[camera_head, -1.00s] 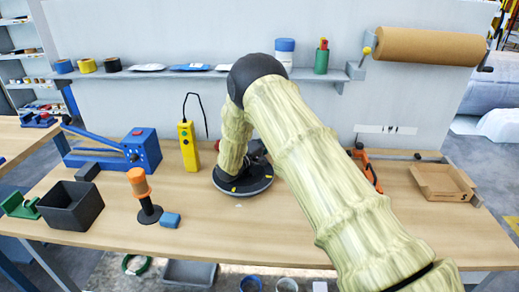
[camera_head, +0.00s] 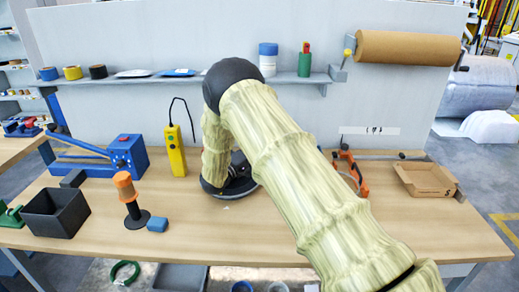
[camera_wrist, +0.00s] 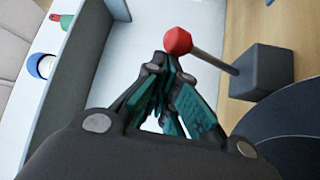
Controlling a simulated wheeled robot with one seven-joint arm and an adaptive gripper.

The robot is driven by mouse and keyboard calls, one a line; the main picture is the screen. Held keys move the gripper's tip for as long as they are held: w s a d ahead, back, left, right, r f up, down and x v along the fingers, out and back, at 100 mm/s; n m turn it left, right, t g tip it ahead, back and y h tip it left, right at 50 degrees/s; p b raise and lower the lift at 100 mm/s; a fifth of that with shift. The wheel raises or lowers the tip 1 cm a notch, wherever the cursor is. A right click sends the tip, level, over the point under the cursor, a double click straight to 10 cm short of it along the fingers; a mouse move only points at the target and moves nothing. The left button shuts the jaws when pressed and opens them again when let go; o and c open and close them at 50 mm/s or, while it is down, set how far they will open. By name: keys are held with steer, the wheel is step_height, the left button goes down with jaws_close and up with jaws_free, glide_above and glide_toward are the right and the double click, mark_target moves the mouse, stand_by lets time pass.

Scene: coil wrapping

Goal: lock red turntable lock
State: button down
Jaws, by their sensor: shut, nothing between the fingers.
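In the wrist view my gripper (camera_wrist: 163,75) is shut and empty, its dark and teal fingertips together. The red lock knob (camera_wrist: 178,41) sits on a grey rod just beside and beyond the fingertips. The rod runs to a dark grey block (camera_wrist: 262,71) next to the black turntable (camera_wrist: 290,125). I cannot tell whether a fingertip touches the knob. In the head view the turntable (camera_head: 236,187) is partly hidden by my arm, and the lock and gripper are hidden behind it.
A yellow pendant control (camera_head: 175,150) and a blue lever device (camera_head: 128,153) stand left of the turntable. An orange-handled tool (camera_head: 352,172) and a cardboard tray (camera_head: 427,178) lie to the right. A wall shelf (camera_head: 190,79) with bottles is behind.

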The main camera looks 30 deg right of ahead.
steer(key=shift+a, duration=0.1)
stand_by(0.3)
steer(key=v, duration=1.1)
steer(key=shift+s+a+f, duration=0.15)
steer(key=shift+a, duration=0.2)
